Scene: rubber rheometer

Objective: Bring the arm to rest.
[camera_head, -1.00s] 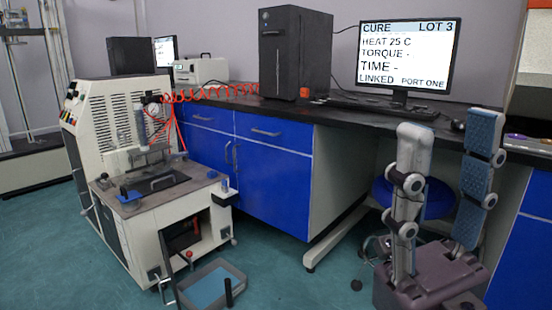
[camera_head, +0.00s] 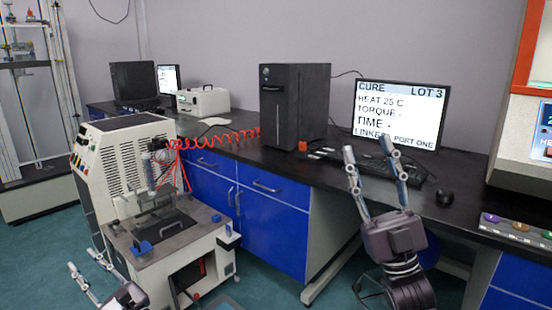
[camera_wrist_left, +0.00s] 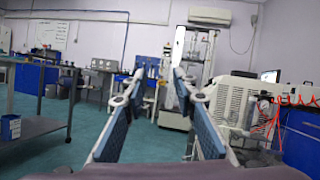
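My left gripper (camera_head: 80,261) is at the lower left of the head view, in front of the white rheometer (camera_head: 115,155). Its two fingers are apart with nothing between them. They also show in the left wrist view (camera_wrist_left: 158,78), where the gap between the pads is empty. My right gripper (camera_head: 367,147) points up in front of the desk, with its tips overlapping the keyboard and the bottom of the monitor in the picture. Its fingers are spread and hold nothing.
The black desk (camera_head: 330,170) carries a computer tower (camera_head: 285,110), a monitor (camera_head: 400,108) reading CURE, LOT 3, HEAT 25 C, a keyboard (camera_head: 415,172) and a mouse (camera_head: 445,197). A white and orange device (camera_head: 525,130) is at the right. A grey table (camera_wrist_left: 40,125) shows in the left wrist view.

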